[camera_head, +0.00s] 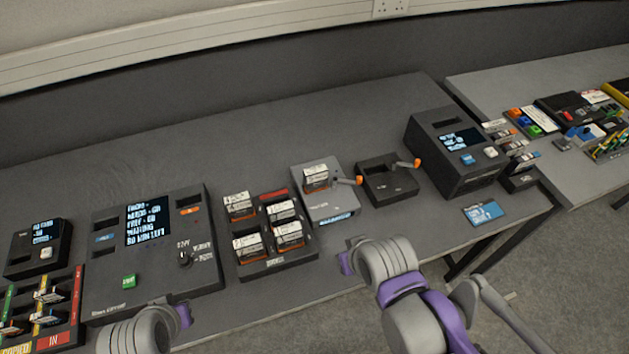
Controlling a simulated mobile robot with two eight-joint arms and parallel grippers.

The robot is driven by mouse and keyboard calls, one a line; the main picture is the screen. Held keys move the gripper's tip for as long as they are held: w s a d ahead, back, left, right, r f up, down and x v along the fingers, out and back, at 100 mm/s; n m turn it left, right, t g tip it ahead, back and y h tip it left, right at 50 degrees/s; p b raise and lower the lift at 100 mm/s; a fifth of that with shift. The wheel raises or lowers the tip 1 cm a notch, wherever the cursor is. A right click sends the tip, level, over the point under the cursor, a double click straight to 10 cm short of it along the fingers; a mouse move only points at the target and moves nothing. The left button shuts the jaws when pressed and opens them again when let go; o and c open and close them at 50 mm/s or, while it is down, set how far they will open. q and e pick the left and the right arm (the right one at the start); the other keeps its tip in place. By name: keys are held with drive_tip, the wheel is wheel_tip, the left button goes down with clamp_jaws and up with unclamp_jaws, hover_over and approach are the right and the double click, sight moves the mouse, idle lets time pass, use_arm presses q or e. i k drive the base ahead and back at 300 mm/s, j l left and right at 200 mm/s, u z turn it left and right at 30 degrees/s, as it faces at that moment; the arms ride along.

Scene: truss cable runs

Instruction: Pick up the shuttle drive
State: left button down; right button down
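Several small drives with white labels and orange lower edges stand in a dark tray (270,262) at the middle of the bench. Another labelled drive (316,179) sits upright in a grey dock (331,205) just right of the tray. I cannot read the labels, so I cannot tell which is the shuttle drive. My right gripper (346,263) is in front of the dock, near the bench's front edge, apart from the drives. My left gripper (184,315) is low, in front of a large control panel (205,260). The fingers are mostly hidden, so their opening cannot be told.
A black box with an orange-tipped lever (388,188) stands right of the dock. Beyond it are a dark machine with a screen (455,165) and a blue card (482,212). A coloured rack (48,310) is at left. The rear of the bench is clear.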

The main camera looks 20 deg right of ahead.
sight(316, 179)
drive_tip(key=l+u, duration=1.05)
